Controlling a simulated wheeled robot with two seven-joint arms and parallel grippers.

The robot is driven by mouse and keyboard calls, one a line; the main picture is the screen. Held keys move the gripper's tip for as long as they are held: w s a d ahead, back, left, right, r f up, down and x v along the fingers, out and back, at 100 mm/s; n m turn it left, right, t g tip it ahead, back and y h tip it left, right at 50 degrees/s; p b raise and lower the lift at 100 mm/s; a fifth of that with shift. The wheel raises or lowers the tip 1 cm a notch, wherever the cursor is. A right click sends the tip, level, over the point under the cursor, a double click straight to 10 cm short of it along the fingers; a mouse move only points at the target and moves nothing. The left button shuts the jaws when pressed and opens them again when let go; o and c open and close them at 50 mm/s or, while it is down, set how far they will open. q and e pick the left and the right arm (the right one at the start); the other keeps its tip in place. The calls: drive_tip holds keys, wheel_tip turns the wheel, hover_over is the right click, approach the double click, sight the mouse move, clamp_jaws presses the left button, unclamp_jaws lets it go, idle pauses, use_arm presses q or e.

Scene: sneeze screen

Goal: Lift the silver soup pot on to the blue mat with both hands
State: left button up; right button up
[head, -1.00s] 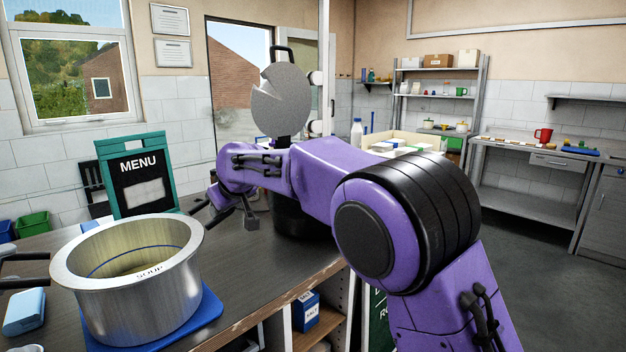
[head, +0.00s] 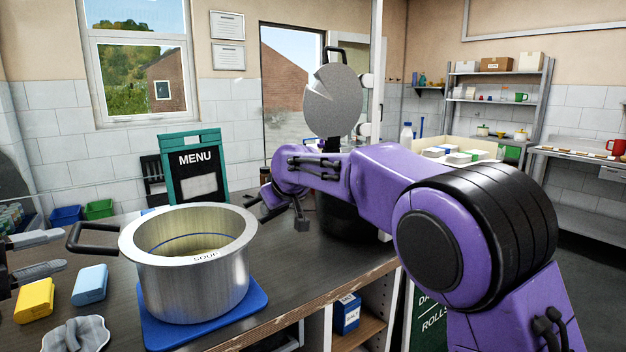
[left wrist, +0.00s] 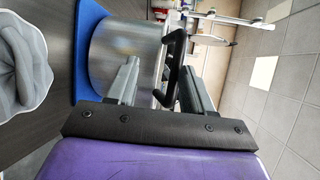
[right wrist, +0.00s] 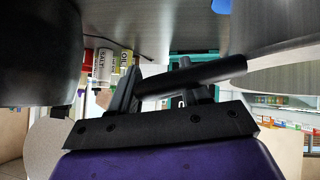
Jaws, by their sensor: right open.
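The silver soup pot (head: 195,275) stands upright on the blue mat (head: 255,305), with its open rim facing up. Its black left handle (head: 84,238) sticks out toward my left gripper (head: 62,250) at the left edge. In the left wrist view my left gripper (left wrist: 160,75) is open, its fingers either side of the black handle (left wrist: 178,55) with a gap. My right gripper (head: 282,208) is beside the pot's right side. In the right wrist view my right gripper (right wrist: 158,85) is open, with a black bar-like handle (right wrist: 205,74) crossing at its fingers. Whether it touches is unclear.
A yellow block (head: 35,300), a blue block (head: 90,284) and a grey cloth (head: 76,335) lie left of the pot. A menu board (head: 195,170) stands behind it. A dark kettle (head: 350,222) stands behind my right arm. The counter edge runs along the right.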

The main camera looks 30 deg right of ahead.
use_arm(q)
drive_tip(key=p+x, duration=0.1)
drive_tip(key=x, duration=0.3)
drive_tip(key=shift+w+d+r, duration=0.1)
drive_tip(key=shift+d, duration=0.25)
use_arm(e)
drive_tip(key=shift+w+a+r, duration=0.25)
drive_tip(key=shift+r, duration=0.2)
use_arm(q)
drive_tip(key=shift+a+r, duration=0.1)
drive_tip(key=shift+a, duration=0.35)
use_arm(e)
drive_tip(key=shift+s+d, duration=0.1)
drive_tip(key=shift+s, duration=0.1)
drive_tip(key=shift+f, duration=0.1)
